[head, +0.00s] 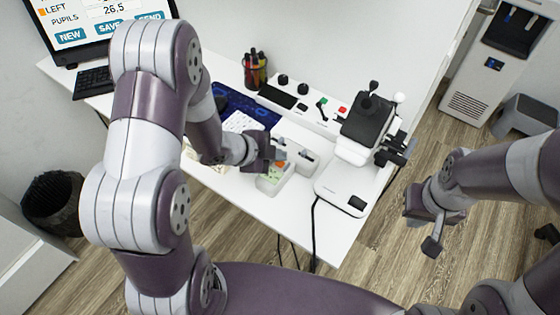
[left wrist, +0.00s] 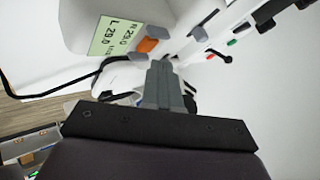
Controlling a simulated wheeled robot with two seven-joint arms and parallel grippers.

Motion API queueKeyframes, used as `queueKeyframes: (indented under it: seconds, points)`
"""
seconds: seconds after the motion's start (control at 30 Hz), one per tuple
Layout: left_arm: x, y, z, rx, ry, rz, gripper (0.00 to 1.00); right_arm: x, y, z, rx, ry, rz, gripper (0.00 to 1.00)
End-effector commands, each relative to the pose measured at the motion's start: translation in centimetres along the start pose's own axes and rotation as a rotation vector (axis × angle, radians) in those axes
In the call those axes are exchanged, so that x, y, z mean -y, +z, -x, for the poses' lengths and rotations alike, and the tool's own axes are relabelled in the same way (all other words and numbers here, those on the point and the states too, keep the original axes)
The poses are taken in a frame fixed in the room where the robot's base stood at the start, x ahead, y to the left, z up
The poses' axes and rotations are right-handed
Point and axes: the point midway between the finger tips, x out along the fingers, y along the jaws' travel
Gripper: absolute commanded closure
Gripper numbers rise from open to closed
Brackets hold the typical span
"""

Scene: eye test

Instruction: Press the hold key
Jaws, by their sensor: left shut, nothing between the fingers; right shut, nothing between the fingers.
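A small pale handheld meter (head: 273,183) is on the white table, partly behind my left gripper. Its green display shows in the left wrist view (left wrist: 112,38) with "R 29.0" and "L 29.0". An orange key (left wrist: 148,45) sits beside the display; I can read no label on it. The same orange key (head: 280,164) shows in the head view. My left gripper (head: 278,154) is shut and empty over the meter. In the left wrist view its fingertips (left wrist: 162,65) appear close to the orange key; I cannot tell whether they touch. My right gripper (head: 432,243) is shut and empty, off the table's right side.
An eye instrument (head: 368,122) on a white base stands right of the meter. A control panel (head: 300,108) with knobs, a pen cup (head: 255,70), a keyboard (head: 93,82) and a monitor (head: 95,22) stand further back. A dark cable (head: 313,225) hangs over the front edge.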

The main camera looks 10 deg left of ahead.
Motion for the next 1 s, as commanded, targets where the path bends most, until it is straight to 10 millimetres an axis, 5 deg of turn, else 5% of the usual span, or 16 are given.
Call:
queueKeyframes:
  seconds: [1.0]
  points:
    - [-0.67, 0.67, -0.92, 0.000, 0.000, 0.000, 1.00, 0.00, 0.11, -0.92, 0.000, 0.000, 0.000, 1.00]
